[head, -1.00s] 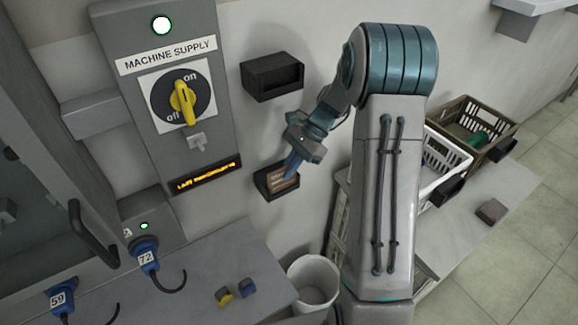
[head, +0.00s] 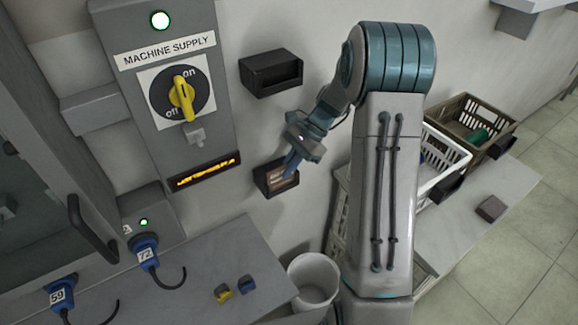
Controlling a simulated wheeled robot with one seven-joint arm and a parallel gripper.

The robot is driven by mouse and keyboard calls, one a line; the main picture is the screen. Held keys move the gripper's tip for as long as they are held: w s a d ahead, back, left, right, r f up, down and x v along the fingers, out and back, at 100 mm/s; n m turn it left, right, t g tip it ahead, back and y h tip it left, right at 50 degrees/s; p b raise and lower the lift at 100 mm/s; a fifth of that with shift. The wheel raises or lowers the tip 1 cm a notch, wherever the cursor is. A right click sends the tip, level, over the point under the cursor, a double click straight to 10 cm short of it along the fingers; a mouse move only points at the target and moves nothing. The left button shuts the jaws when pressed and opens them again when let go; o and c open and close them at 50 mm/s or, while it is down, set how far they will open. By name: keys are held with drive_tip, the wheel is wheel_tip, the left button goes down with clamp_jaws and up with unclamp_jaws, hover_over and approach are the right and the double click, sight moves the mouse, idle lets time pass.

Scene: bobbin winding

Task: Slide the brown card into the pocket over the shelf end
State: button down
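A small dark pocket (head: 264,190) is fixed to the wall, right of the machine supply panel. The brown card (head: 282,181) shows in this pocket's opening, behind its front rim. My gripper (head: 289,172) points down at the pocket, with its blue fingertips against or right in front of the card. The fingers overlap in this view, so I cannot tell whether they grip the card. How deep the card sits is hidden. A second, larger dark pocket (head: 270,84) hangs higher on the wall and shows no card.
The grey panel (head: 207,130) with a yellow switch (head: 182,98) is to the left. A white bin (head: 314,284) stands below. Crates (head: 447,165) and a brown block (head: 491,208) are on the shelf (head: 465,235) at right. Blue plugs (head: 146,250) are at lower left.

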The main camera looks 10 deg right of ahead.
drive_tip(key=shift+s+d+f, duration=0.1)
drive_tip(key=shift+s+f, duration=0.1)
drive_tip(key=shift+f, duration=0.25)
drive_tip(key=shift+s+f, duration=0.15)
drive_tip(key=shift+f, duration=0.3)
drive_tip(key=c, duration=1.7)
unclamp_jaws()
drive_tip(key=shift+c, duration=0.2)
drive_tip(key=shift+o, duration=1)
drive_tip(key=shift+s+r, duration=0.25)
drive_tip(key=shift+s, duration=0.1)
drive_tip(key=shift+w, duration=0.1)
drive_tip(key=v, duration=1.5)
drive_tip(key=shift+a+r, duration=0.2)
drive_tip(key=shift+a, duration=0.1)
